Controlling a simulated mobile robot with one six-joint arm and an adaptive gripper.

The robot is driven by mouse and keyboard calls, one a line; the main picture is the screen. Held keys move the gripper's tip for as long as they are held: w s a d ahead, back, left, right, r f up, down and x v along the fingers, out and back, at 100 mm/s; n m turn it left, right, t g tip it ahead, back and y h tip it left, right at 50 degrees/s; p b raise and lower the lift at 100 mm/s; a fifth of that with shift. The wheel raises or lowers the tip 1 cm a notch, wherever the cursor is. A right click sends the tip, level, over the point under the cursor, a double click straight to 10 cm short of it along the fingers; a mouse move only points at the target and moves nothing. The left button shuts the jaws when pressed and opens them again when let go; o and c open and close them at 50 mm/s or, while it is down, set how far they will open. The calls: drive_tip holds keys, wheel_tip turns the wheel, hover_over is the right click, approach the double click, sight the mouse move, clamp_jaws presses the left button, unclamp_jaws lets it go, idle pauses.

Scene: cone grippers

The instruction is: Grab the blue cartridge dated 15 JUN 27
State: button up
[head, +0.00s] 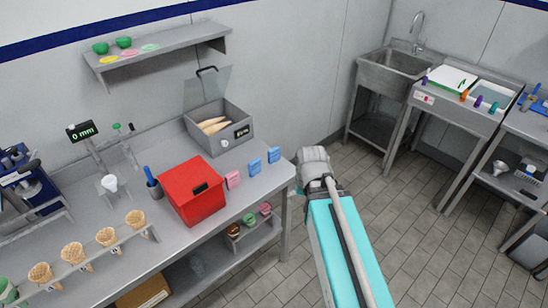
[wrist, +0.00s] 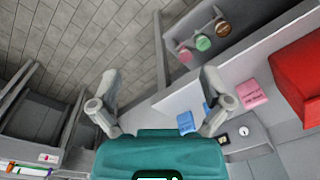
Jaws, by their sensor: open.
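Two blue cartridges stand near the right end of the grey counter, the nearer-left one (head: 255,166) and the one closer to the counter's end (head: 274,154). A pink cartridge (head: 233,180) stands left of them. Any dates are too small to read. In the wrist view one blue cartridge (wrist: 186,122) shows between my fingers, low and right of centre; the other is partly hidden behind the right finger. The pink cartridge (wrist: 252,95) is farther right. My gripper (wrist: 159,75) is open and empty, off the counter's end. In the head view its fingers are hidden.
A red box (head: 190,190) stands left of the cartridges, and a grey bin with a clear lid (head: 218,128) stands behind. Round tubs sit on a lower shelf (wrist: 235,30). Floor is clear between the counter and the sink (head: 385,75).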

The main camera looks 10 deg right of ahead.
drive_tip(key=w+a+f+m+t+y+b, duration=0.2)
drive_tip(key=w+f+m+t+y+b, duration=0.1)
drive_tip(key=w+f+m+b, duration=0.35)
drive_tip(key=m+t+y+b, duration=0.3)
drive_tip(key=m+t+b, duration=0.7)
drive_tip(key=m, duration=1.2)
approach(275, 154)
wheel_tip(275, 154, up, 2)
drive_tip(key=s+d+g+b, duration=0.1)
drive_tip(key=d+g+b, duration=0.1)
drive_tip(key=shift+s+a+r, duration=0.15)
drive_tip(key=shift+s+r, duration=0.1)
drive_tip(key=shift+w+f, duration=0.1)
drive_tip(key=shift+b+x, duration=1.55)
drive_tip(key=shift+x, duration=2.7)
drive_tip(key=shift+a, duration=0.1)
